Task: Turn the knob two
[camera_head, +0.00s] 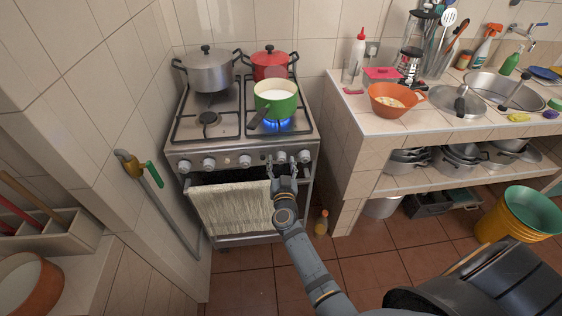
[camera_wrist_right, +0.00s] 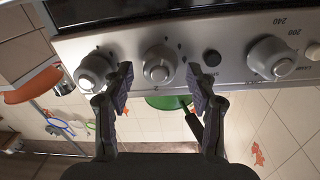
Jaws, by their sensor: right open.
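The stove's front panel carries a row of several knobs. My right gripper (camera_head: 283,168) is at the panel, in front of the second knob from the right (camera_head: 281,157). In the right wrist view, that knob (camera_wrist_right: 158,64) sits between the two open fingertips of my right gripper (camera_wrist_right: 158,82), with visible gaps on both sides. The rightmost knob (camera_head: 304,156) shows at the left of the wrist view (camera_wrist_right: 94,73). Another knob (camera_wrist_right: 270,58), with numbers around it, is at the right there. No label shows which knob is number two. My left gripper is out of view.
A green pot (camera_head: 275,107) of white liquid stands over a lit blue flame (camera_head: 277,125). A grey pot (camera_head: 208,72) and a red pot (camera_head: 268,65) stand behind. A towel (camera_head: 232,207) hangs on the oven front. The tiled counter (camera_head: 350,115) is at right.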

